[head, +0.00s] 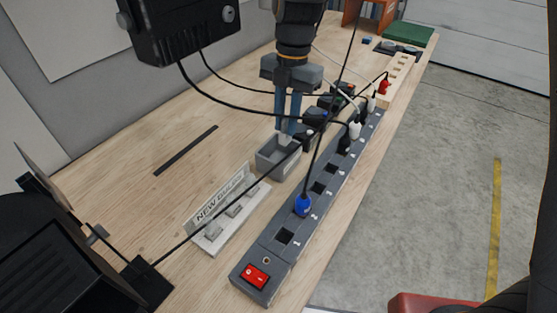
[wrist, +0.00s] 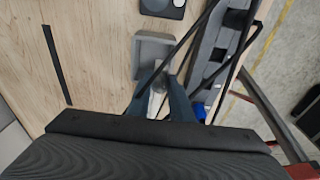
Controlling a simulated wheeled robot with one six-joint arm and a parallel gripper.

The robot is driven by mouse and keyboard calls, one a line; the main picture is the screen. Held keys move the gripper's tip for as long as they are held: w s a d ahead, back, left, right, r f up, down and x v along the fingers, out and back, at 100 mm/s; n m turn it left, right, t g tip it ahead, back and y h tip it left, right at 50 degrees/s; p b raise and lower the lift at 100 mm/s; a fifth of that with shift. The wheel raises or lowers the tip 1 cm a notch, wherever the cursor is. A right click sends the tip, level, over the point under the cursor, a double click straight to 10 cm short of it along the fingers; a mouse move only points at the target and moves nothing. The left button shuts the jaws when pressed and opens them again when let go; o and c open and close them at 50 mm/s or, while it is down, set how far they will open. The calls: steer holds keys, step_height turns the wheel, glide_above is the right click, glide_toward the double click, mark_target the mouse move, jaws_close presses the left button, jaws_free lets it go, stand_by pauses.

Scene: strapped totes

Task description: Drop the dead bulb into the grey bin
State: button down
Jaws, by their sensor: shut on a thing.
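My gripper (head: 287,130) points down and is shut on a pale bulb, the dead bulb (head: 285,140). In the head view the bulb's lower end hangs over the grey bin (head: 268,161), an open box on the bench. Whether the bulb is below the rim is hard to tell.
A long grey power strip (head: 270,243) with a red switch and several plugs runs right of the bin. A white rack labelled NEW BULBS (head: 220,204) stands front left. Dark cables cross close to my gripper. A black strip (head: 186,150) lies on clear bench at left.

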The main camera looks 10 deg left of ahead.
steer(key=c, duration=1.5)
jaws_free()
steer(key=shift+w+d+r+b, duration=0.15)
steer(key=shift+r+b, duration=0.25)
steer(key=shift+r, duration=0.9)
steer(key=shift+w+a+r+b, duration=0.15)
steer(key=shift+r+b, duration=0.3)
steer(key=shift+r, duration=0.85)
steer(key=shift+w+d+r+b, duration=0.15)
steer(key=shift+r+b, duration=0.25)
steer(key=shift+r, duration=0.9)
steer(key=s+d+f+m+t, duration=0.1)
steer(key=s+d+f+m, duration=0.2)
steer(key=d+m, duration=0.6)
steer(key=s+d+f+m+b, duration=0.1)
steer(key=s+d+f+m, duration=0.2)
steer(key=d+f+m, duration=0.3)
steer(key=s+d+f+m+t+b, duration=0.1)
steer(key=s+d+f+m, duration=0.3)
steer(key=d+m, duration=0.9)
steer(key=shift+s+f+m+t+h, duration=0.15)
steer(key=shift+f+m, duration=0.3)
steer(key=shift+m, duration=0.4)
steer(key=shift+w+f+m+t+h, duration=0.15)
steer(key=shift+f+m, duration=0.25)
steer(key=shift+m, duration=0.45)
